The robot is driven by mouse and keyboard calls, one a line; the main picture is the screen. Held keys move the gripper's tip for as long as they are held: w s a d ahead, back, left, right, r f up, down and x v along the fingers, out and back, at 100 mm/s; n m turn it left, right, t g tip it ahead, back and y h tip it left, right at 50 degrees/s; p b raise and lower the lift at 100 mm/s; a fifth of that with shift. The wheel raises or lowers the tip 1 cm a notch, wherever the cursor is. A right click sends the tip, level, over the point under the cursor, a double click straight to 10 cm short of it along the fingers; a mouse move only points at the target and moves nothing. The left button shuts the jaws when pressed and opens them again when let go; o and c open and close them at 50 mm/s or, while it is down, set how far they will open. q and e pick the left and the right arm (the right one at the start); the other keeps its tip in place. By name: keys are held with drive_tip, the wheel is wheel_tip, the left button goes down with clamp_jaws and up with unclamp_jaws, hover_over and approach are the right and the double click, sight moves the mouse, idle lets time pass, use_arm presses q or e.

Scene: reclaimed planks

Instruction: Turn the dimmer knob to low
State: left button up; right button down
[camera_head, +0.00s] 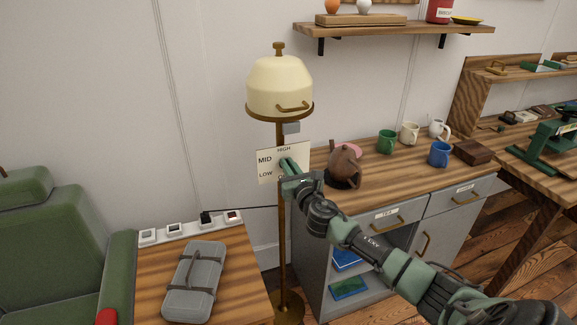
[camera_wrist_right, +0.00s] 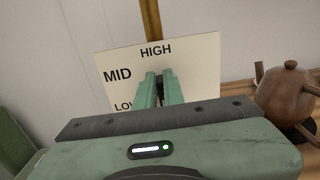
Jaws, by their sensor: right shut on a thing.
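The dimmer's cream plate (camera_head: 297,153) is on the brass pole of a floor lamp (camera_head: 279,88) with a cream shade. It reads HIGH at the top, MID at the left and LOW at the lower left, and it also shows in the right wrist view (camera_wrist_right: 198,62). My right gripper (camera_head: 287,165) is at the middle of the plate, its green fingers shut on the dimmer knob. In the right wrist view the fingertips (camera_wrist_right: 159,82) point up at the plate below HIGH. The fingers hide the knob almost entirely, so its setting cannot be read. My left gripper is out of view.
A brown teapot (camera_head: 345,165) stands on the wooden-topped cabinet just right of the plate. Several mugs stand farther right. A grey case (camera_head: 194,280) lies on the low wooden table at front left, beside a green armchair (camera_head: 62,250). A shelf (camera_head: 400,30) hangs above.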

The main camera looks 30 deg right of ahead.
drive_tip(key=m, duration=0.4)
drive_tip(key=d+m+b, duration=0.1)
drive_tip(key=m, duration=0.6)
drive_tip(key=shift+s+d+f+m, duration=0.2)
drive_tip(key=shift+d+f+m, duration=0.1)
drive_tip(key=shift+f+m, duration=0.1)
idle(0.4)
drive_tip(key=c, duration=1.5)
unclamp_jaws()
